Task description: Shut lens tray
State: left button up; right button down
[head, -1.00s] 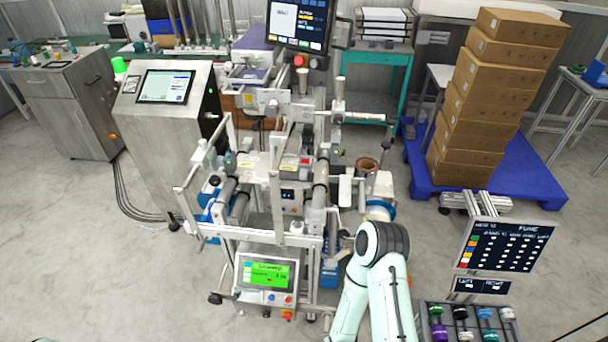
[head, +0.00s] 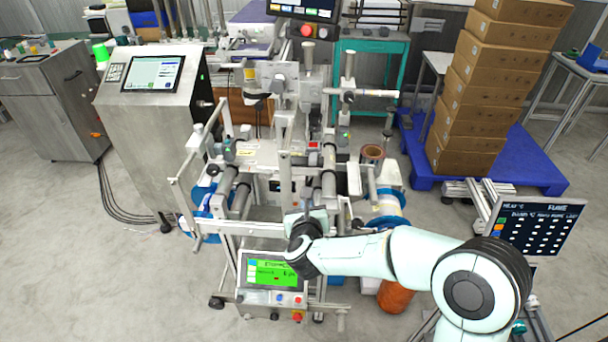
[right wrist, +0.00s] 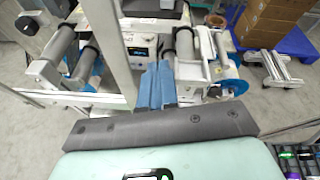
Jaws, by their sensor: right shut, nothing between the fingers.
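The film-reel machine (head: 258,152) stands in front of me, with rollers, a metal frame and a green-lit panel (head: 272,272) low at its front. I cannot make out the lens tray with certainty in either view. My right arm reaches in from the lower right of the head view and ends before the machine's front frame, above the green panel. In the right wrist view my right gripper (right wrist: 157,84) shows blue fingers held together, empty, pointing at the machine near its rollers. Whether they touch anything is unclear. My left gripper is not in view.
A steel cabinet (head: 152,125) with a screen stands left of the machine. Stacked cartons (head: 480,100) stand on a blue pallet (head: 538,165) at right. A dark sign board (head: 537,222) and an orange cylinder (head: 396,297) are near my arm. Open floor lies at left.

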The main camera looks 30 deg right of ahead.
notch_tip(320, 180, up, 3)
jog(key=m, duration=0.3)
jog(key=p, duration=0.2)
send_near(313, 164)
notch_tip(313, 164, down, 2)
jog(key=w, duration=0.2)
jog(key=w+d+p, duration=0.1)
jog(key=w+d+h+p, duration=0.1)
jog(key=shift+w+d, duration=0.25)
jog(key=shift+w, duration=0.15)
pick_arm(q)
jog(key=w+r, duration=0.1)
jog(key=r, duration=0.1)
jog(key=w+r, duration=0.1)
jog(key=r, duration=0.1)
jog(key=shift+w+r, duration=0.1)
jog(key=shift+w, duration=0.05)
pick_arm(e)
jog(key=shift+w+d+f, duration=0.15)
jog(key=shift+w+d, duration=0.05)
jog(key=shift+w, duration=0.1)
